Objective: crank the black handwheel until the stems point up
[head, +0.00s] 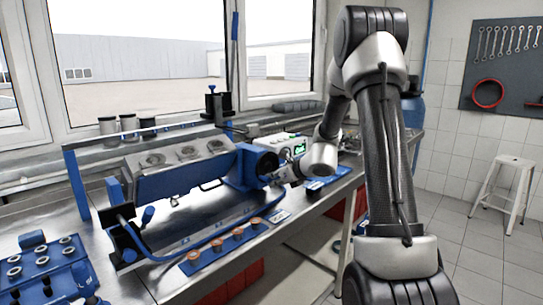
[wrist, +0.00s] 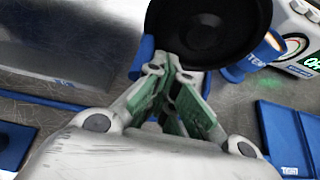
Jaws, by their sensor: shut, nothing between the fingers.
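The black handwheel (head: 266,162) is on the right end of the blue rollover stand (head: 240,168). In the wrist view the handwheel (wrist: 205,30) fills the top middle as a dark dished disc. My gripper (wrist: 172,68) is shut and empty, its fingertips at the wheel's lower edge; I cannot tell whether they touch it. In the head view my gripper (head: 284,174) is small beside the wheel, partly hidden by my wrist. The grey cylinder head (head: 160,183) is held in the stand, tilted, with round recesses on its upper face. Valve stems cannot be made out.
A white instrument box with a green display (head: 298,147) stands close behind the handwheel. A blue strip with several copper-coloured rings (head: 238,233) lies along the bench's front edge. A blue tray of rings (head: 40,262) is at lower left. A stool (head: 503,185) stands at right.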

